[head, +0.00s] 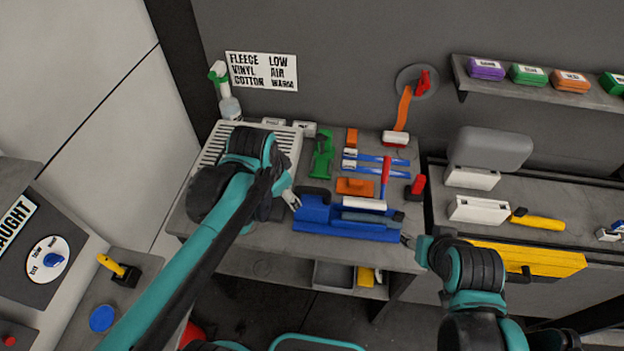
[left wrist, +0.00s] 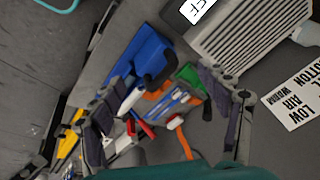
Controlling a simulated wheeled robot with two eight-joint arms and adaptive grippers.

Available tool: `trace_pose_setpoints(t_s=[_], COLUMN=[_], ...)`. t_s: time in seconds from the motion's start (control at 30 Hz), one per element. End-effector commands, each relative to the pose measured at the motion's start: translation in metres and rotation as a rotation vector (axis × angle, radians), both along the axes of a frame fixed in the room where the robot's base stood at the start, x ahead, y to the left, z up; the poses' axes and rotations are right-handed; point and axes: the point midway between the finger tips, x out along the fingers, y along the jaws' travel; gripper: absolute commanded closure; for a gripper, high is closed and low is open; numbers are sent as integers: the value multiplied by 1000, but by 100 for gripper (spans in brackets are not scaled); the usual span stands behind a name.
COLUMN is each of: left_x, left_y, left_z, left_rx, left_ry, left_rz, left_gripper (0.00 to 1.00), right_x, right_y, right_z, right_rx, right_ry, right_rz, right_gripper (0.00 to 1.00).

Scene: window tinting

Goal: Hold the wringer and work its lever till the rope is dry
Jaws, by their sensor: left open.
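The blue wringer (head: 318,226) lies along the front of the middle bench. It has a black handle (head: 314,192) at its left end, a white roller and a red upright lever (head: 386,172). A grey-blue roll (head: 372,217) lies along it; I cannot tell whether this is the rope. My left gripper (head: 292,198) is open and empty, just left of the wringer. In the left wrist view, the wringer (left wrist: 138,55) and its handle (left wrist: 158,78) show beyond the spread fingers (left wrist: 168,100). My right gripper (head: 408,240) is by the wringer's right end; its jaws are too small to read.
A slatted white tray (head: 287,140) is under my left arm. A yellow case (head: 535,259) is at the right.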

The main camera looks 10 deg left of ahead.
Motion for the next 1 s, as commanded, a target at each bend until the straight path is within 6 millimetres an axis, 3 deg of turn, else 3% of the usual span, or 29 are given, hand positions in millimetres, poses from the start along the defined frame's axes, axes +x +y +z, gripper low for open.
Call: trace_pose_setpoints(t_s=[0.3, 0.5, 0.87, 1.0], left_x=[65, 92, 105, 105], left_y=[-29, -45, -55, -54], left_z=[-33, -61, -90, -112], left_rx=[129, 166, 179, 179], left_ry=[182, 269, 320, 320], left_rz=[-475, -725, -880, -879], left_gripper=[24, 24, 24, 24], right_x=[0, 0, 0, 0], right_y=[0, 0, 0, 0], right_z=[0, 0, 0, 0], right_rx=[0, 0, 0, 0], right_ry=[0, 0, 0, 0], right_rz=[0, 0, 0, 0], right_gripper=[51, 51, 51, 51])
